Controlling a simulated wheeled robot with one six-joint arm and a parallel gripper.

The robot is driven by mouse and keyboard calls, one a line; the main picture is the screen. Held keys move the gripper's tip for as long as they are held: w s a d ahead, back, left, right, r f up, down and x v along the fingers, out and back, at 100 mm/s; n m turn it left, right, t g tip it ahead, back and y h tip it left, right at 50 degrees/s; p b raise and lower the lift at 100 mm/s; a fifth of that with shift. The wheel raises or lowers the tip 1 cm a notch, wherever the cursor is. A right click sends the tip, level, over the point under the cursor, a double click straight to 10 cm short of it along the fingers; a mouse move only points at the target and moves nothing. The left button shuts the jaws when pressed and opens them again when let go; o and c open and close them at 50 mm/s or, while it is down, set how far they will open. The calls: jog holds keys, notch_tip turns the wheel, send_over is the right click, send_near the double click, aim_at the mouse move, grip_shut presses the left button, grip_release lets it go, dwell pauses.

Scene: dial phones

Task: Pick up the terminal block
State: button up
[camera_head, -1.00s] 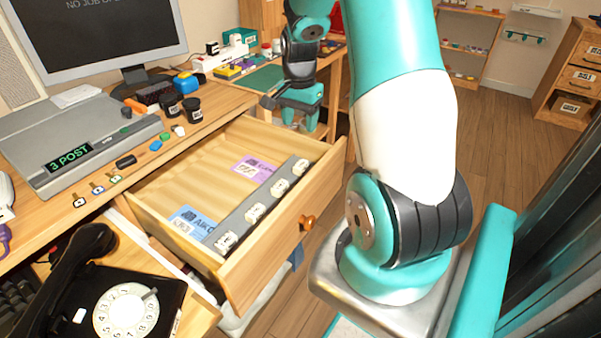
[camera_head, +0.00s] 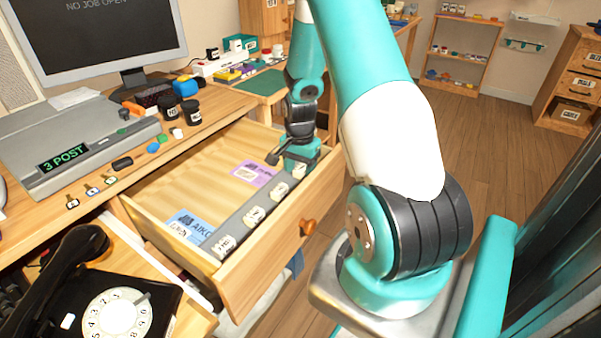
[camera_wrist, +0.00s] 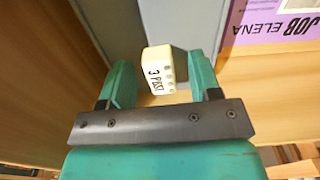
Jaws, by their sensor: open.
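A cream terminal block marked "3 POST" (camera_wrist: 163,70) stands on a grey strip in the open drawer. In the wrist view it sits between the two teal fingers of my gripper (camera_wrist: 161,80), which is open, with gaps visible on both sides. In the head view my gripper (camera_head: 299,158) is low over the far end of the drawer, beside the block at that end of the strip (camera_head: 299,171). Other similar cream blocks, such as the nearest one (camera_head: 225,246), stand along the strip. How far down the fingers reach is hard to tell.
The wooden drawer (camera_head: 165,165) holds a purple "JOB ELENA" card (camera_wrist: 275,22) and a blue card (camera_head: 187,225). A desk with a monitor (camera_head: 110,35), a grey device reading "3 POST" (camera_head: 64,160) and a black dial phone (camera_head: 85,300) lies left.

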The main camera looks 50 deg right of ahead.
jog(key=c, duration=1)
jog(key=shift+r, duration=0.15)
